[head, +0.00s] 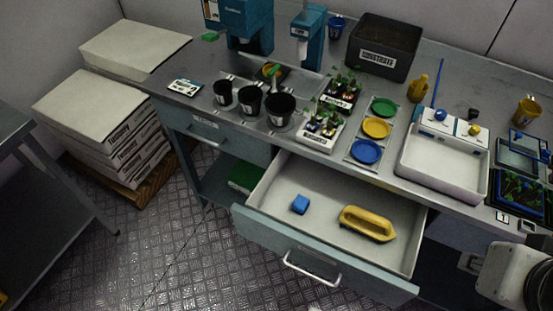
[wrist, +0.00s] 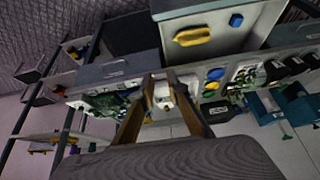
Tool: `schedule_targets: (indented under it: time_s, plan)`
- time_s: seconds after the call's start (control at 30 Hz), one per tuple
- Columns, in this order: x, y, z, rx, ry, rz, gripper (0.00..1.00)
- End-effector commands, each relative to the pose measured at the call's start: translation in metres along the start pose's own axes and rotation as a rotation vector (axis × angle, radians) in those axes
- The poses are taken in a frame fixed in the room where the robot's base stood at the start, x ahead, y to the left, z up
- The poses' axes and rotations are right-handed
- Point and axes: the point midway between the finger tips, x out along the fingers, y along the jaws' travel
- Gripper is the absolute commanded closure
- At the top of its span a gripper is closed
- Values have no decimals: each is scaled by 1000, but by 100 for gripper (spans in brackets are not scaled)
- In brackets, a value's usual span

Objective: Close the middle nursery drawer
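The middle nursery drawer (head: 330,257) is pulled out from under the bench in the head view, with its grey-blue front and metal handle (head: 312,269) facing the floor area. Inside it lie a small blue block (head: 300,204) and a yellow tool with a handle (head: 368,223). The wrist view shows the open drawer (wrist: 212,45) at the top, inverted, with the yellow tool (wrist: 192,37) and blue block (wrist: 236,20); its handle is not visible there. My gripper (wrist: 161,76) is open and empty, its two fingers apart, and not touching the drawer.
The bench top holds black pots (head: 279,107), coloured dishes (head: 376,128), a white tray (head: 442,165) and a dark substrate bin (head: 383,47). White boxes (head: 97,115) are stacked at left on a pallet. The floor (head: 180,250) before the drawer looks clear.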

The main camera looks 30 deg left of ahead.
Motion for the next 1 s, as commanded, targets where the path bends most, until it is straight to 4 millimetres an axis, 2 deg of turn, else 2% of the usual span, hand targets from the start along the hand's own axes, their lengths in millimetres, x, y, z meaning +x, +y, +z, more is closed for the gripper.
schedule_targets:
  time_s: [0.17,0.37,1.0]
  plan:
    - [0,-6,0,-25,-2,-13,100]
    - [9,-26,4,-102,-43,-52,100]
    - [50,-113,27,-523,-251,-147,100]
